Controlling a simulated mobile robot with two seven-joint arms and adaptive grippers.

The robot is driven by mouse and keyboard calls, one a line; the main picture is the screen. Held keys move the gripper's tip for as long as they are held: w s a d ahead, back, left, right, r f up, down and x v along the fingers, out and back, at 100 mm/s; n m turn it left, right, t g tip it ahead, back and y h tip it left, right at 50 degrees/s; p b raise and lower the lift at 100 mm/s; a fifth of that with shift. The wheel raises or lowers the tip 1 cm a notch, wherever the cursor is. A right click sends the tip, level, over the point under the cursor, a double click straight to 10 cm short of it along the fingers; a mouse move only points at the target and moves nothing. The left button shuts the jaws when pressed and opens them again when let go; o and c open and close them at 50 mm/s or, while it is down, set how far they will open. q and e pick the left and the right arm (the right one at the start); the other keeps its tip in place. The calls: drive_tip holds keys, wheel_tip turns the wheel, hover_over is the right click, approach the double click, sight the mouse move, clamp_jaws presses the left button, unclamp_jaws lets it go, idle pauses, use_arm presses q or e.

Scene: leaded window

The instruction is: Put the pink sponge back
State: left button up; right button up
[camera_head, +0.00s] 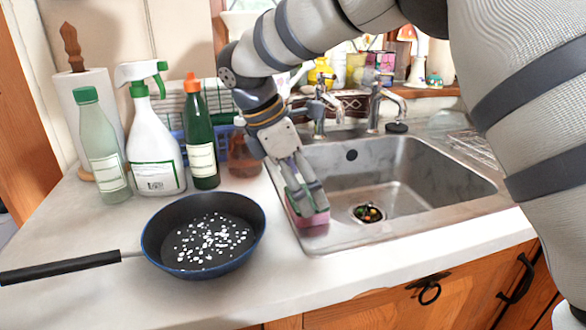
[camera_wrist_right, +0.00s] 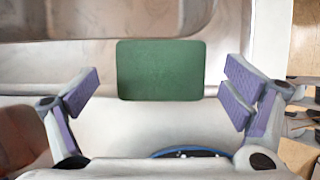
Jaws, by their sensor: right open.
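The pink sponge (camera_head: 309,219) lies at the front left corner of the sink, on the rim by the counter. Its upper face is a green scouring pad, which shows as a green rectangle in the right wrist view (camera_wrist_right: 160,70). My right gripper (camera_head: 303,193) points down at the sponge from above. In the right wrist view its two purple-padded fingers (camera_wrist_right: 166,90) are spread wide, one on each side of the sponge, with a gap on both sides. The fingers partly cover the sponge in the head view. My left gripper is not in view.
A frying pan (camera_head: 222,257) with white bits stands on the counter, left of the sponge. A green bottle (camera_head: 203,158), spray bottle (camera_head: 155,150) and pale bottle (camera_head: 103,160) stand behind it. The steel sink basin (camera_head: 425,185) is open at right; faucets (camera_head: 376,110) stand behind it.

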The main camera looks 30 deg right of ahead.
drive_tip(key=v, duration=0.9)
drive_tip(key=shift+a+r+b, duration=0.2)
drive_tip(key=shift+r+b, duration=0.05)
drive_tip(key=shift+b, duration=0.1)
